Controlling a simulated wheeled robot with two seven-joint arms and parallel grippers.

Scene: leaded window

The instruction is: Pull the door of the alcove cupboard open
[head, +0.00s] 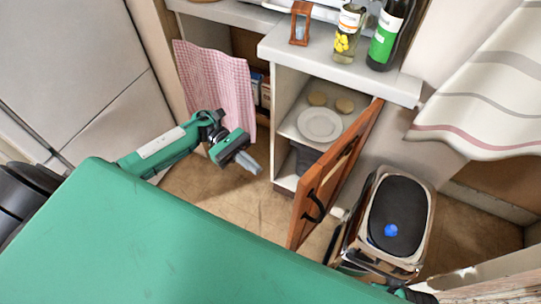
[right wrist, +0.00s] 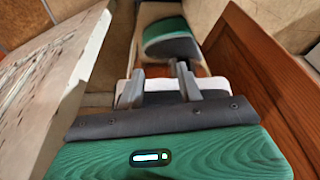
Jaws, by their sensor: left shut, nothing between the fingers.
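The orange-brown wooden door (head: 338,172) of the alcove cupboard (head: 293,92) stands wide open, swung out toward me. Its dark curved handle (head: 315,205) is on the face turned away from the shelves. Inside, a white plate (head: 320,124) and two round tan items rest on a shelf. My left gripper (head: 256,168) is shut and empty, left of the door and apart from it. My right gripper (right wrist: 162,78) shows in the right wrist view with its fingers apart and nothing held. A brown wooden panel (right wrist: 265,75), likely the door, is to its right.
A bin with a dark lid (head: 398,215) and a blue item on it stands right of the door. Bottles (head: 388,35) and an hourglass (head: 300,22) stand on the counter (head: 340,65). A pink checked cloth (head: 215,85) hangs left. Floor (head: 225,195) shows around my left gripper.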

